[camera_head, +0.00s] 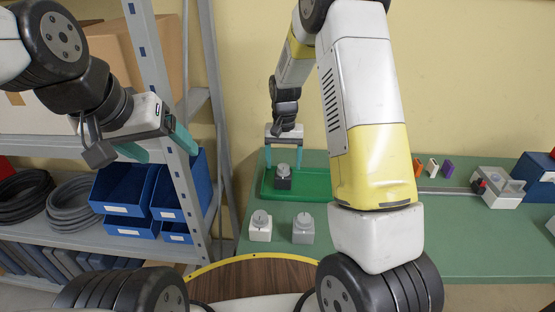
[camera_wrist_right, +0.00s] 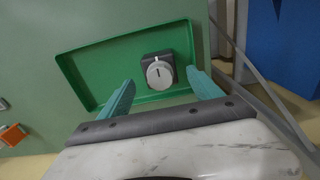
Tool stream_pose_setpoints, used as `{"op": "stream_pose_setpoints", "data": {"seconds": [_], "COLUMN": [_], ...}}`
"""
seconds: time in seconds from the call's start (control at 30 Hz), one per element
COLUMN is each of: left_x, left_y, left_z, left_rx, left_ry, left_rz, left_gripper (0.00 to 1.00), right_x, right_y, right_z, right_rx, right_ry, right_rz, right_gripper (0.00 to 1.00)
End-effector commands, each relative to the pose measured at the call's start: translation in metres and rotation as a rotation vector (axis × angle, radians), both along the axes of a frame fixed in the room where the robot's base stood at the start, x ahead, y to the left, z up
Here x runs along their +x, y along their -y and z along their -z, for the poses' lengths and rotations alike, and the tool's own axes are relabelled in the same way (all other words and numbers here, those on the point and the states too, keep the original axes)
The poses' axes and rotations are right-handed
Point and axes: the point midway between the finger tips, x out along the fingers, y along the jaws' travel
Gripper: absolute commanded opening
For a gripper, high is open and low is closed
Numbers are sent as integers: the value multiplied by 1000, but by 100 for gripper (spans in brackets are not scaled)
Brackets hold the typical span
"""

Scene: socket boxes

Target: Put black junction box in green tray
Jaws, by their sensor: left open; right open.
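The black junction box (camera_head: 283,181) has a grey round knob on top and sits inside the green tray (camera_head: 318,188), towards its left end in the head view. In the right wrist view the box (camera_wrist_right: 148,60) rests on the tray floor, and the tray's rim (camera_wrist_right: 90,48) shows around it. My right gripper (camera_head: 284,163) is open above the tray. Its fingertips (camera_wrist_right: 163,88) lie on either side of the box with gaps, not touching it in the wrist view. My left gripper (camera_head: 157,147) is open and empty in front of the shelf at the left.
A white box (camera_head: 260,228) and a grey box (camera_head: 303,230) stand on the green table (camera_head: 460,235) in front of the tray. A white device (camera_head: 497,188) stands at the right. Blue bins (camera_head: 128,190) and cable coils (camera_head: 70,202) fill the shelf.

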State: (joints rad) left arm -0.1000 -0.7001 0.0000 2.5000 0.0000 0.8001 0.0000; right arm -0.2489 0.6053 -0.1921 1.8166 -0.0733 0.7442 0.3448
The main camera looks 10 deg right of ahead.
Motion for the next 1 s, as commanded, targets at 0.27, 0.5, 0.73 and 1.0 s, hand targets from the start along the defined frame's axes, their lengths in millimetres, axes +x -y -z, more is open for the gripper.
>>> {"op": "stream_pose_setpoints", "data": {"seconds": [0.27, 0.5, 0.73, 1.0], "left_x": [0, 0, 0, 0], "left_y": [0, 0, 0, 0], "left_z": [0, 0, 0, 0], "left_rx": [0, 0, 0, 0], "left_ry": [0, 0, 0, 0], "left_rz": [0, 0, 0, 0], "left_gripper": [78, 78, 78, 78], "right_x": [0, -5, -50, -137], "right_y": [0, 2, 13, 24], "right_z": [-53, -79, -149, -220], "right_rx": [0, 11, 85, 148], "right_ry": [2, 15, 125, 303], "right_rz": [-1, -4, -43, -124], "right_gripper": [74, 74, 74, 74]}}
